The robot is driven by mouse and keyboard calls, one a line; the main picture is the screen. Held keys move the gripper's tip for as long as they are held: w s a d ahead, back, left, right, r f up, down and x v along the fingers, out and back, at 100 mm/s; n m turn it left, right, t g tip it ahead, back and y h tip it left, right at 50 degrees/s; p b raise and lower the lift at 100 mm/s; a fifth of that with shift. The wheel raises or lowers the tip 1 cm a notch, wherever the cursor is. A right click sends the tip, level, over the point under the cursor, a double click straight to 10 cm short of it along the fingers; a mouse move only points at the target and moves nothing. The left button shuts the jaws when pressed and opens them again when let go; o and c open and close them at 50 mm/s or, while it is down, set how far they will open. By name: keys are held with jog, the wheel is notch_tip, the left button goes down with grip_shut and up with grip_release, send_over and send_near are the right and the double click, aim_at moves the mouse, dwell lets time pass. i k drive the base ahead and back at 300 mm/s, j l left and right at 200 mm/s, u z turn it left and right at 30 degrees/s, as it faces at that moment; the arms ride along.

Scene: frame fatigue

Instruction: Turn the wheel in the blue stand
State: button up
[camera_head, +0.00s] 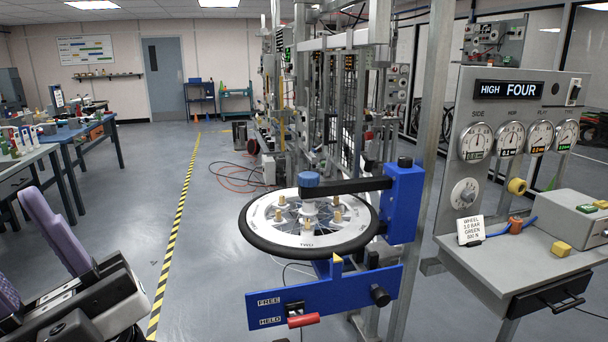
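The wheel (265,241) lies flat in the blue stand (405,204), with a black tyre, spokes and a pale ring with lettering. "TWO" reads at its front, near a yellow pointer (337,259). Several brass-coloured pegs stand around its hub. A black arm with a blue cap (309,180) reaches from the stand over the hub. A red-handled lever (303,321) on the front plate sits low, beside "HELD". My gripper (28,255), with purple fingers, is at the lower left, partly cut off. Its fingers look apart, and it is well away from the wheel.
A grey gauge panel (520,130) reads "HIGH FOUR" above several dials. A white card (470,231) on its shelf reads "WHEEL, 1.0 BAR, GREEN", with a further line hard to read. A metal post (428,110) rises behind the stand. The floor left of the wheel is clear.

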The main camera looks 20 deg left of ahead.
aim_at(352, 236)
jog(key=i+j, duration=0.15)
jog(key=j, duration=0.3)
jog(key=i+j, duration=0.1)
jog(key=j, duration=0.4)
jog(key=i+j, duration=0.15)
jog(key=j, duration=0.3)
jog(key=i+j+z, duration=0.1)
jog(key=j, duration=0.4)
jog(key=i+j, duration=0.15)
jog(key=j, duration=0.3)
jog(key=i+j, duration=0.1)
jog(key=j, duration=0.4)
